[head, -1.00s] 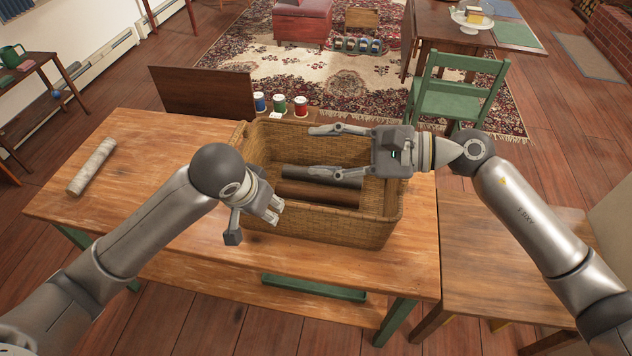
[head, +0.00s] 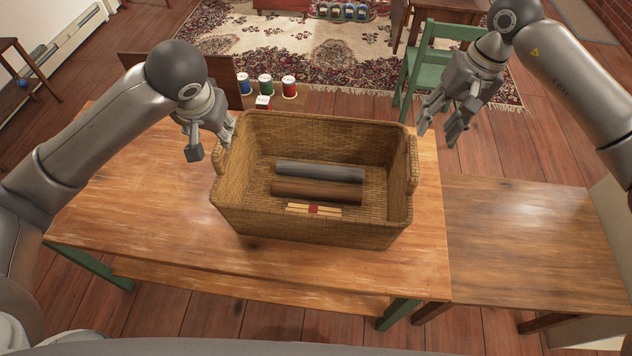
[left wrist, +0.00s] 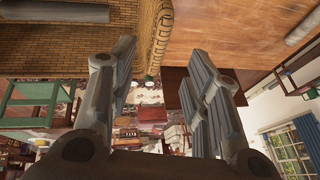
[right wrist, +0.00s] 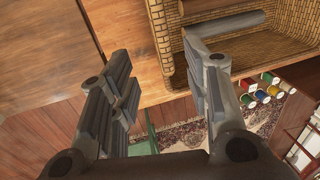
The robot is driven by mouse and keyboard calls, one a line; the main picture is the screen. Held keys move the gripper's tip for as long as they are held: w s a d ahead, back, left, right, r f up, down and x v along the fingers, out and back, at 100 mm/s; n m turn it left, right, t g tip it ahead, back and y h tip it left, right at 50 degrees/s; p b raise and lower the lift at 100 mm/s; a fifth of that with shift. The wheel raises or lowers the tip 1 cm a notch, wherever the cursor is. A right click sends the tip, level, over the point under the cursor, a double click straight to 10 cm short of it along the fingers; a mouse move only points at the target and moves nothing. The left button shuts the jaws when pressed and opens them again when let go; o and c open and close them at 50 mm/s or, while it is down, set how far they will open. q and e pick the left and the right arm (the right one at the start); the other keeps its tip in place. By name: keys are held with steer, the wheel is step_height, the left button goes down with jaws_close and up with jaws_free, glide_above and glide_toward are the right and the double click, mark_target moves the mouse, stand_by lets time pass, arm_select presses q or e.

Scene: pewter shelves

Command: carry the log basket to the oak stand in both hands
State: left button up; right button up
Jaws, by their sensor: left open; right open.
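The log basket (head: 310,228) is a wicker basket standing upright on the wooden table, with a handle at each end. It holds a dark grey log (head: 320,171), a brown log (head: 316,191) and a small banded stick bundle (head: 313,209). My left gripper (head: 212,140) is open close by the left handle (head: 224,145); contact cannot be told. My right gripper (head: 446,122) is open, apart from the right handle (head: 412,165), above and right of it. The basket end also shows in the left wrist view (left wrist: 160,35) and right wrist view (right wrist: 161,35). A lower wooden stand (head: 535,240), perhaps the oak one, adjoins the table's right.
The table (head: 150,240) has bare wood in front of the basket. The stand's top is clear. A green chair (head: 425,72) is behind the right arm.

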mark_target(414, 149)
arm_select(q)
steer(key=x, duration=1.1)
steer(key=shift+w+a, duration=0.1)
steer(key=shift+w, duration=0.1)
arm_select(e)
steer(key=f, duration=0.3)
steer(key=a+f, duration=0.1)
steer(key=f, duration=0.3)
steer(key=a+f, duration=0.1)
steer(key=f, duration=0.2)
steer(key=shift+w+a+f, duration=0.2)
steer(key=shift+w+f, duration=0.15)
steer(key=shift+f, duration=0.05)
arm_select(q)
steer(key=shift+c, duration=0.2)
arm_select(e)
steer(key=shift+c, duration=0.2)
arm_select(q)
jaws_close()
arm_select(e)
jaws_close()
arm_select(q)
steer(key=shift+w+r, duration=0.15)
steer(key=shift+w, duration=0.1)
arm_select(e)
steer(key=shift+w+r, duration=0.2)
